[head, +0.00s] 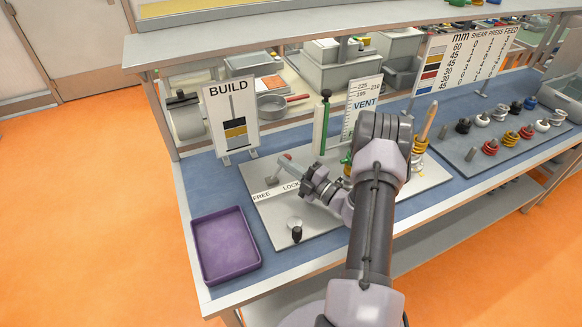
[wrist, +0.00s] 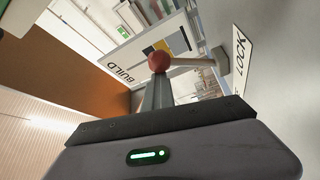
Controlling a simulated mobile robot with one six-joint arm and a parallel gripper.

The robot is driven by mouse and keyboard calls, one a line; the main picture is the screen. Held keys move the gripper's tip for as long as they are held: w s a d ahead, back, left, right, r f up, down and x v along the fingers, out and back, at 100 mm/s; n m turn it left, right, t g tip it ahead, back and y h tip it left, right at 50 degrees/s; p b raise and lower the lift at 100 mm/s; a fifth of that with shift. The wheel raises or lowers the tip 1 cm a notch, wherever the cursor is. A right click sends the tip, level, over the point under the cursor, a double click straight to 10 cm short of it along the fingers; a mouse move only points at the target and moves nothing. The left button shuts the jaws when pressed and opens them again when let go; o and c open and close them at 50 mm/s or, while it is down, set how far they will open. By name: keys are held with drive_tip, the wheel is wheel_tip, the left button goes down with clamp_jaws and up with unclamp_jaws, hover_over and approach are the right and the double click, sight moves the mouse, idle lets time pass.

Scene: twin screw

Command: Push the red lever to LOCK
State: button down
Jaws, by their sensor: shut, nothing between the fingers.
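The red ball knob (wrist: 159,62) of the lever sits at the tips of my gripper in the wrist view. Its pale shaft (wrist: 190,63) runs right to a grey pivot beside the LOCK label (wrist: 240,55). In the head view the knob (head: 287,156) shows small, above the lever base (head: 272,180) and behind the FREE (head: 261,196) and LOCK (head: 291,187) lettering. My gripper (head: 287,163) is shut and empty, its fingertips against or very close to the knob; contact is unclear. I cannot tell the lever's exact angle. My gripper also shows in the wrist view (wrist: 158,78).
The BUILD sign (head: 231,115) stands behind the lever. A black-knobbed crank (head: 296,234) is in front, and a purple tray (head: 226,246) lies left. Coloured parts fill a grey board (head: 470,155) at right.

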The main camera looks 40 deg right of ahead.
drive_tip(key=p+v, duration=0.1)
drive_tip(key=v, duration=1.1)
drive_tip(key=shift+w, duration=0.1)
